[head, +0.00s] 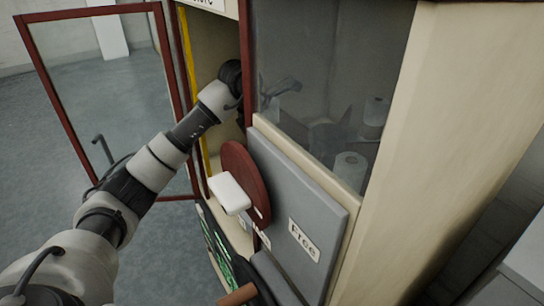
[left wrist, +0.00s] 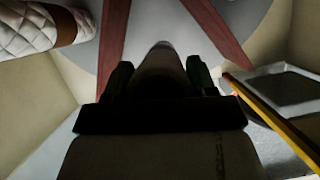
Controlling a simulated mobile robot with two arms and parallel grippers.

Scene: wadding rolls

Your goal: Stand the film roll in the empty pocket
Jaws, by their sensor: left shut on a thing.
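My left arm reaches into the cabinet through its open doorway in the head view. My left gripper (left wrist: 160,82) is shut on a dark, rounded, elongated thing, likely the film roll (left wrist: 160,66), in the left wrist view. It is in shadow and its far end points up the picture. Beyond it lies a grey round floor (left wrist: 155,22) split by red dividers (left wrist: 218,30), with the pockets between them. A white quilted roll (left wrist: 38,25) lies at the upper left. I cannot tell whether the held roll touches the floor. My right gripper is not in view.
A yellow strip (left wrist: 275,125) runs close on the right, beside a grey frame (left wrist: 280,88). In the head view the red-framed glass door (head: 110,90) stands open at left. White rolls (head: 350,170) show behind the fixed glass. A red disc with a white handle (head: 228,193) juts from the front.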

